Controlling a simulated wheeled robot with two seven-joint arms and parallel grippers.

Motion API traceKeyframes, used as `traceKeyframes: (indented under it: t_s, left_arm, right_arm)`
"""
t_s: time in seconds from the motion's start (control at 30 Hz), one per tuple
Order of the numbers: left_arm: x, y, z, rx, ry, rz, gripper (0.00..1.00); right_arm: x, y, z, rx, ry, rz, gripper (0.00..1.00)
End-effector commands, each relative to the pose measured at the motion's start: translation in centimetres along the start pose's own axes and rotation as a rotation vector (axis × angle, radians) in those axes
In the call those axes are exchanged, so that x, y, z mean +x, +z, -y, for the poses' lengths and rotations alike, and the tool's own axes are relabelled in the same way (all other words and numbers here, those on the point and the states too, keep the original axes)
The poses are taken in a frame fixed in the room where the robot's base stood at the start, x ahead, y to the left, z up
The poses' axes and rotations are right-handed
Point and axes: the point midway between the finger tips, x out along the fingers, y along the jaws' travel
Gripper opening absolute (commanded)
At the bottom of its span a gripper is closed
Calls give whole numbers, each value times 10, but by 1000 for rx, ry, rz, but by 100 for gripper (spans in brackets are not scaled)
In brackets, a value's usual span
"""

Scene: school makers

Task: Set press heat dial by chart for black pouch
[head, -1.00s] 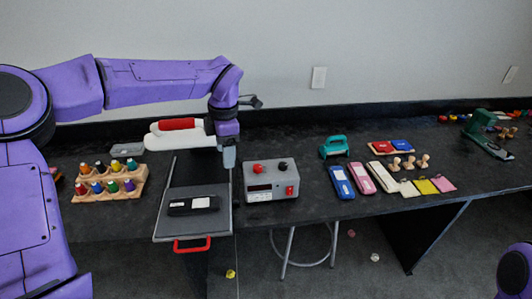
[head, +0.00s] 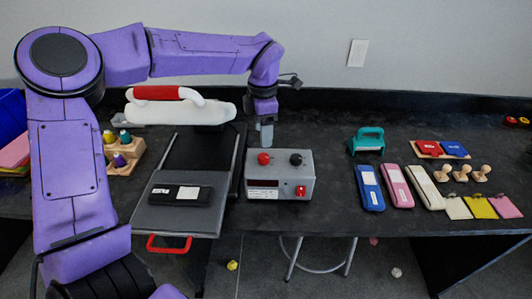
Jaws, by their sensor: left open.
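The press control box (head: 280,175) is grey and stands on the black bench. It has a red knob (head: 264,158) and a black knob (head: 296,159) on top, and a dark display, a small label and a red switch (head: 300,191) on its front. The black pouch (head: 180,194) with white labels lies on the press's lower plate (head: 150,218). The press's white arm with a red grip (head: 167,93) is raised behind it. My left gripper (head: 266,140) points down just behind and above the red knob, open and apart from it. My right gripper is out of view.
Blue, pink and cream pouches (head: 398,186) lie right of the box. Beyond them are a teal tool (head: 366,140), stamps, ink pads (head: 442,148) and coloured swatches. A wooden rack of bottles (head: 124,160) stands at left, partly behind my arm. I cannot make out a chart.

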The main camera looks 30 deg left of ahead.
Motion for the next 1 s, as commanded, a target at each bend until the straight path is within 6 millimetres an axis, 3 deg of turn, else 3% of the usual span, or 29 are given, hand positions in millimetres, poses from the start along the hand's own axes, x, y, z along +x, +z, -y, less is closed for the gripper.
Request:
traceKeyframes:
  t_s: [0.3,0.47,0.7,0.9,1.0]
  left_arm:
    - [67,0,1,1,-2,-3,63]
    - [81,0,0,-1,-1,-2,63]
    - [83,0,0,-1,0,-1,63]
    - [82,0,0,0,0,-1,7]
    - [82,0,0,-1,0,0,7]
  right_arm:
    - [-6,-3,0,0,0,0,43]
    - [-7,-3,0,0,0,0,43]
    - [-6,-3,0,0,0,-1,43]
    - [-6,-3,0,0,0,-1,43]
    - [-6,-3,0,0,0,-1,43]
